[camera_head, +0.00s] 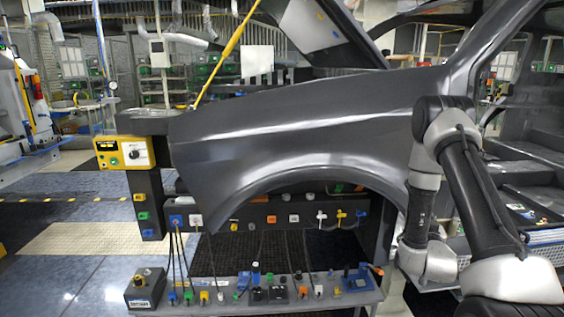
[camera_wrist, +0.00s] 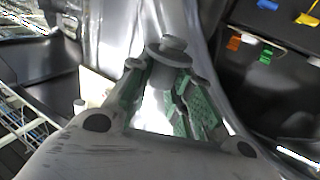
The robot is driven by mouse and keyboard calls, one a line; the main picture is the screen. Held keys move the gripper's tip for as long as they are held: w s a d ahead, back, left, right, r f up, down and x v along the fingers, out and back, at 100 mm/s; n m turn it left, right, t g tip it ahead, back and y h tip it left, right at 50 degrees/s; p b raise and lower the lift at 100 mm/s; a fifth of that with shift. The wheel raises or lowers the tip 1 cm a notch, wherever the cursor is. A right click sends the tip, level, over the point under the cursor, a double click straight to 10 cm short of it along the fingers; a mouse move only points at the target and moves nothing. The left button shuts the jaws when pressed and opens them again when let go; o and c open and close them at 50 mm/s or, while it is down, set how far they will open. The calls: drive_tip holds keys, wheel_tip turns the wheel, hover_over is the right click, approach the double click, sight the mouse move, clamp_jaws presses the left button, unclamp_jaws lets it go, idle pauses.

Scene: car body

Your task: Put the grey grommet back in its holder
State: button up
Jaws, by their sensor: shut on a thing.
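The grey grommet (camera_wrist: 172,50), a flanged round piece with a smaller knob on top, sits between my fingertips in the wrist view. My gripper (camera_wrist: 163,77) is shut on it, with green pads on both sides. In the head view my arm comes down at the right, in front of the car body; the gripper and grommet cannot be made out there. I cannot tell which fixture is the grommet's holder.
A dark car fender (camera_head: 300,125) arches across the middle. Below it, a grey shelf (camera_head: 215,310) carries several small plugs and fixtures. A yellow control box (camera_head: 124,152) is at the left. In the wrist view, a wire rack (camera_wrist: 22,118) lies left; orange and green connectors are right.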

drive_tip(key=w+a+n+t+y, duration=0.15)
drive_tip(key=a+n+y, duration=0.35)
drive_tip(key=a, duration=1.7)
drive_tip(key=shift+m+y, duration=0.4)
drive_tip(key=shift+y, duration=0.3)
drive_tip(key=s+r, duration=0.2)
drive_tip(key=s, duration=0.1)
drive_tip(key=s+a+r, duration=0.1)
drive_tip(key=shift+s, duration=0.25)
